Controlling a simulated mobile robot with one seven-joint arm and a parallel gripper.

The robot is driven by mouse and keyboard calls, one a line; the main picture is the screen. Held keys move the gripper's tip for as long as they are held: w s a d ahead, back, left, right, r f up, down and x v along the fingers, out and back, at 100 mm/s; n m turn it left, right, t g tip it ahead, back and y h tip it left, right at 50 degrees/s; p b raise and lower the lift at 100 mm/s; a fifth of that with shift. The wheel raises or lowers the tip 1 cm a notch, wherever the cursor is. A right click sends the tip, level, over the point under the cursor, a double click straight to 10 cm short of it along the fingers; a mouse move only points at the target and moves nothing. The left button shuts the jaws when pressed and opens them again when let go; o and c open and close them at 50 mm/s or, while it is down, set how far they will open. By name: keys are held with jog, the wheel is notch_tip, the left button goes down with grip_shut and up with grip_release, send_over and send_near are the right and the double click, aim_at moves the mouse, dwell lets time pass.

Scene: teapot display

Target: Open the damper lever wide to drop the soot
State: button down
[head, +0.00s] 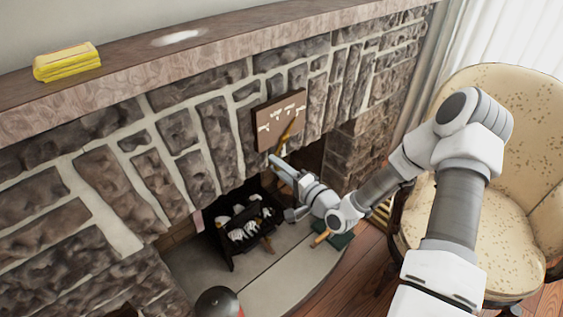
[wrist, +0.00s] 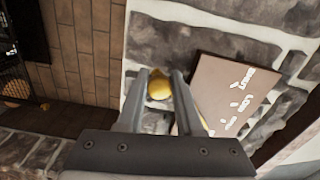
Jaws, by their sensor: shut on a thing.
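The damper plate (head: 268,138), a brown board with pale lettering, is fixed to the stone chimney front above the firebox. The brass damper lever (head: 287,132) slants down across it toward my gripper (head: 274,159). In the wrist view, the lever's round yellow knob (wrist: 159,85) sits between the two fingers of my gripper (wrist: 158,80), which is shut on it. The plate (wrist: 215,80) lies to the right there, with marks that read like SHUT and LOW; the others are too small to read surely. Part of the lever is hidden by a finger.
A black grate (head: 237,232) with pale logs stands in the firebox below. A yellow folded cloth (head: 67,62) lies on the mantel (head: 210,50). A patterned armchair (head: 480,215) stands close on the right. A green object (head: 338,241) lies on the hearth (head: 285,275).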

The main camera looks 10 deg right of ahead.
jog(key=shift+r+m+p, duration=0.3)
jog(key=shift+r+m, duration=0.1)
jog(key=shift+m, duration=0.3)
jog(key=c, duration=0.6)
grip_release()
jog(key=shift+s+a, duration=0.1)
jog(key=shift+a, duration=0.05)
jog(key=shift+s, duration=0.1)
jog(key=p+v, duration=0.1)
jog(key=v, duration=1.6)
jog(key=shift+p, duration=0.3)
